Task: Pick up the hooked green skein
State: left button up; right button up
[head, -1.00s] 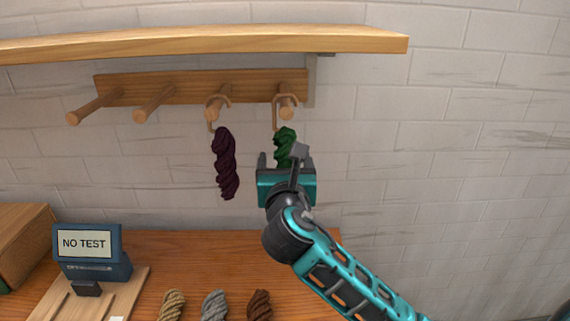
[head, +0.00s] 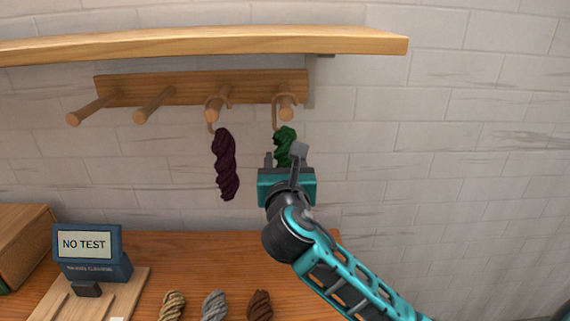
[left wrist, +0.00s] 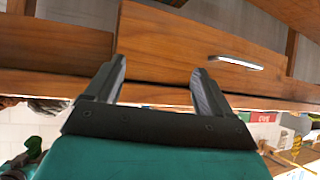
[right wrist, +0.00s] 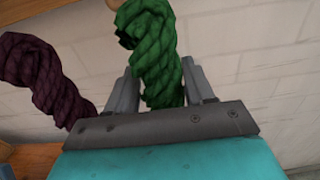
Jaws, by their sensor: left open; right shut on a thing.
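The green skein (head: 285,139) hangs by a hook from the rightmost peg (head: 287,111) of the wooden rack. My right gripper (head: 284,160) is shut on the green skein from below and in front. In the right wrist view the green skein (right wrist: 155,55) stands between the two fingers (right wrist: 160,90); its lower end is hidden behind the gripper body. My left gripper (left wrist: 155,85) is open and empty, in front of a wooden drawer front; it is not seen in the head view.
A dark purple skein (head: 226,165) hangs on the peg to the left, close to my right gripper; it also shows in the right wrist view (right wrist: 45,75). A shelf (head: 200,42) juts out above. Tan, grey and brown skeins (head: 260,305) lie on the table below, near a "NO TEST" display (head: 84,244).

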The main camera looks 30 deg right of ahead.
jog(key=shift+r, duration=0.55)
notch_tip(320, 180, up, 3)
jog(key=shift+f+p, duration=0.1)
jog(key=shift+p, duration=0.4)
send_near(285, 151)
jog(key=shift+f+v, duration=0.2)
jog(key=shift+v, duration=1.2)
jog(key=shift+f+v, duration=0.15)
jog(key=shift+v, duration=1.2)
jog(key=shift+p, duration=0.45)
